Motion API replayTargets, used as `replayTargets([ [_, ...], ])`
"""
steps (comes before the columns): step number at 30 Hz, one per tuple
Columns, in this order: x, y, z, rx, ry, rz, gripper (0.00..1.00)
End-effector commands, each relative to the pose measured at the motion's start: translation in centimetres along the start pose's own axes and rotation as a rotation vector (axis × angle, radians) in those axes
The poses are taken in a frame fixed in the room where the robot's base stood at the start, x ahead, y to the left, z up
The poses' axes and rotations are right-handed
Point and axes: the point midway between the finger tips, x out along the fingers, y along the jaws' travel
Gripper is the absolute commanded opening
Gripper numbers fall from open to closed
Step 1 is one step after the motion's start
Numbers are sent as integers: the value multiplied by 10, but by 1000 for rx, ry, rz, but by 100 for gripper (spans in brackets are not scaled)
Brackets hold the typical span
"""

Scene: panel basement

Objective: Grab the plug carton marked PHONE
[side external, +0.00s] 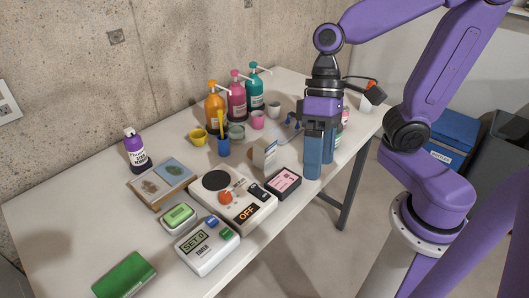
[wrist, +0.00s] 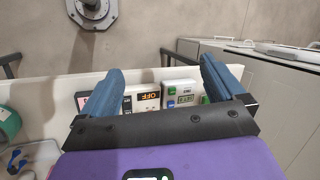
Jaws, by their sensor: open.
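I cannot read the word PHONE on anything in view.
A white device reading OFF (side external: 236,197) and a SET 0 timer (side external: 206,246) stand left of the black box. Pump bottles (side external: 237,95) and small cups (side external: 258,120) stand behind the carton. A green box (side external: 124,275) lies front left. Bare table (side external: 75,215) is at left.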

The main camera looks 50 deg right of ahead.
Motion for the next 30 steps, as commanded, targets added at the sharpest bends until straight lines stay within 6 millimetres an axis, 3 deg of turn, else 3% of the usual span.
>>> replayTargets([
  [16, -10, -33, -91, 680, 91, -396, 96],
  [23, -22, -33, -131, 961, 149, -576, 96],
  [30, -39, -20, -167, 1246, 222, -777, 96],
])
